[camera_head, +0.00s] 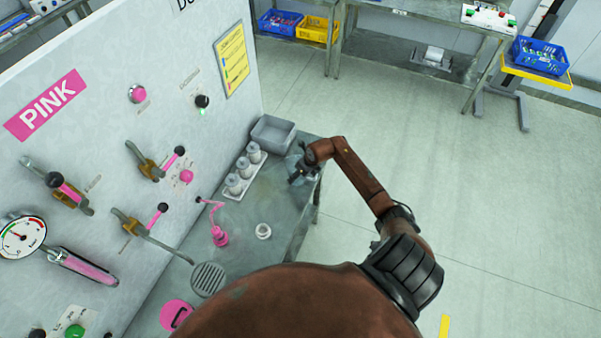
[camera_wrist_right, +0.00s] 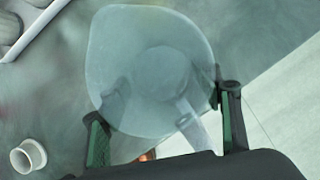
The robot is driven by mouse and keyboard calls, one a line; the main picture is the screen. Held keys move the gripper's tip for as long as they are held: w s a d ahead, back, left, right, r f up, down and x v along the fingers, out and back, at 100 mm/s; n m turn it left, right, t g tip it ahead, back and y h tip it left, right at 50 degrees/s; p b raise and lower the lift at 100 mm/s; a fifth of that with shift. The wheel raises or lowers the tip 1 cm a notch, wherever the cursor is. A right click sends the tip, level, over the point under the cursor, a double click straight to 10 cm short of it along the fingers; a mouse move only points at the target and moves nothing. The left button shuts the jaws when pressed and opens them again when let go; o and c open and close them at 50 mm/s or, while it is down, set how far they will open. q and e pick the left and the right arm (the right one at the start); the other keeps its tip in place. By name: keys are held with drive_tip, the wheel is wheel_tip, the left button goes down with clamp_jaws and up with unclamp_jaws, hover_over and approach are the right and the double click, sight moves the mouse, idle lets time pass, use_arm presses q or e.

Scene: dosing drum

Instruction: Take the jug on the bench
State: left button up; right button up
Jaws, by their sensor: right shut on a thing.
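The clear, bluish see-through jug (camera_wrist_right: 150,62) fills the middle of the right wrist view, seen from above, with its spout toward the upper left. My right gripper (camera_wrist_right: 164,104) has one dark, green-padded finger on each side of the jug and is shut on it. In the head view, the right gripper (camera_head: 300,174) is at the right edge of the bench (camera_head: 283,205), and the jug (camera_head: 292,162) shows faintly there, partly hidden by the gripper. I cannot tell whether the jug's base touches the bench. My left gripper is not in view.
A rack of white-capped bottles (camera_head: 245,172) and a grey bin (camera_head: 273,133) stand left of the jug. The PINK panel (camera_head: 110,110) with levers borders the bench. Open floor lies right.

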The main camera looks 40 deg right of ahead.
drive_tip(key=shift+c, duration=1.3)
drive_tip(key=shift+r, duration=0.1)
